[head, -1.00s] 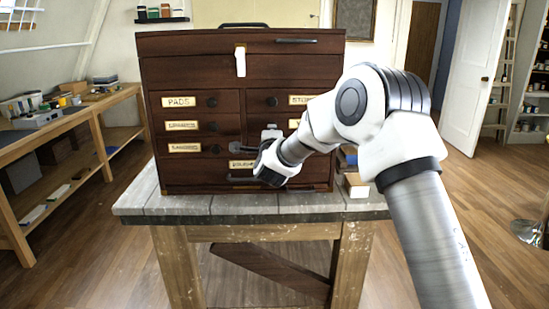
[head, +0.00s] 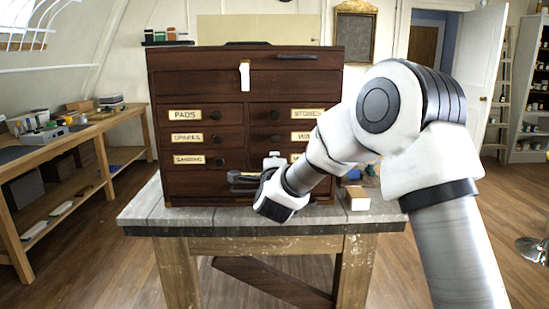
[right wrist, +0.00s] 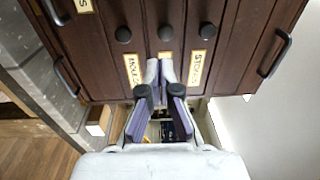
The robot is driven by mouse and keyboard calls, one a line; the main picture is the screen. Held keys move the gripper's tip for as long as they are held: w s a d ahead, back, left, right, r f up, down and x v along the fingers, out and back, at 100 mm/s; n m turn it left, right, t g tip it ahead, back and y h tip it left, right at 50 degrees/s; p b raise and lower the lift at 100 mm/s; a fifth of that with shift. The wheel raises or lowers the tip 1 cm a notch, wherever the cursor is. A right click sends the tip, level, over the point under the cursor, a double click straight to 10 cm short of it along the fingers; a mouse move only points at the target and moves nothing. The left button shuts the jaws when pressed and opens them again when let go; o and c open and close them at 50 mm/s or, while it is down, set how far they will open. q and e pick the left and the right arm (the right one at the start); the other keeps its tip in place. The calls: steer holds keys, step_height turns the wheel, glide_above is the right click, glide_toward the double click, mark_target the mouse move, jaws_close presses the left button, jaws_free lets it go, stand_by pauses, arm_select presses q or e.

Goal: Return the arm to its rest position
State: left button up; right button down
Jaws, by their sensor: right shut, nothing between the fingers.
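My right arm (head: 455,235) reaches in from the right of the head view, bent at a white and grey elbow joint. My right gripper (head: 237,181) is in front of the lower drawers of a dark wooden cabinet (head: 215,95), its fingers pointing left. In the right wrist view the gripper (right wrist: 160,78) has its two fingers close together with nothing held between them, and the cabinet front (right wrist: 205,20) with knobs and labels lies ahead. The gripper and forearm hide part of the lower drawers. My left gripper is not in view.
The cabinet stands on a worn grey-topped table (head: 160,212). A small pale-fronted block (head: 357,199) sits on the table's right side, close to my forearm. A long workbench (head: 100,128) with several items runs along the left wall. Open floor lies left of the table.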

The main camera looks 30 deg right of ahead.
steer(key=v, duration=0.4)
step_height(320, 180, down, 20)
steer(key=a+n+g+y+p, duration=0.1)
steer(key=a+n+g+y, duration=0.1)
steer(key=n+g, duration=0.1)
steer(key=s+a+f+n+g+y+p, duration=0.1)
steer(key=s+a+f+n+g+y, duration=0.15)
steer(key=s+f, duration=0.55)
steer(key=s+a+f+n+g+y, duration=0.1)
steer(key=s+a+f+n, duration=0.2)
steer(key=f, duration=0.8)
steer(key=s+a+f+n+g+y, duration=0.1)
steer(key=s+a+f+n+g, duration=0.1)
steer(key=s+n, duration=0.3)
steer(key=s+a+f+n+g+y, duration=0.2)
steer(key=s+a+f+n+g, duration=0.1)
steer(key=s, duration=1.1)
steer(key=s+a+f+n+g+y, duration=0.2)
steer(key=s+a+f+n+g, duration=0.1)
steer(key=s+n, duration=0.4)
steer(key=s+f+g, duration=0.1)
steer(key=s+f, duration=0.1)
steer(key=s, duration=0.1)
steer(key=shift+f+n+p, duration=0.25)
steer(key=shift+n+p, duration=0.1)
steer(key=shift+p, duration=0.05)
